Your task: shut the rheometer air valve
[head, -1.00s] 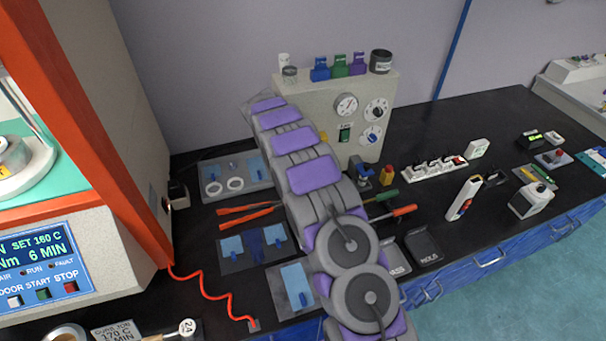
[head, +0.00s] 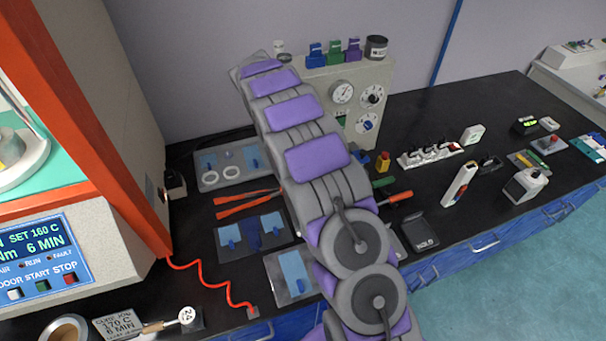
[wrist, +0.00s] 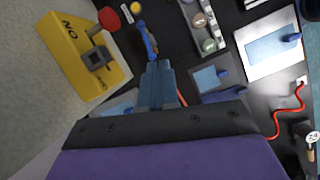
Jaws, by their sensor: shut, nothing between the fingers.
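In the wrist view a yellow block (wrist: 80,62) marked "ON", upside down in the picture, is fixed to a beige surface. A dark square fitting (wrist: 96,58) sits on it, with a stem leading to a red knob (wrist: 109,18). This looks like the air valve. My gripper (wrist: 158,68) is shut and empty, to the right of the block and apart from it in the picture. In the head view my arm hides my gripper and the yellow block.
The beige gauge panel (head: 345,90) stands on the black bench behind my arm, with bottles on top. A blue-handled item (wrist: 147,42) is near my fingertips in the wrist view. The orange-framed rheometer (head: 100,130) is at left. Trays and orange tongs (head: 245,203) lie on the bench.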

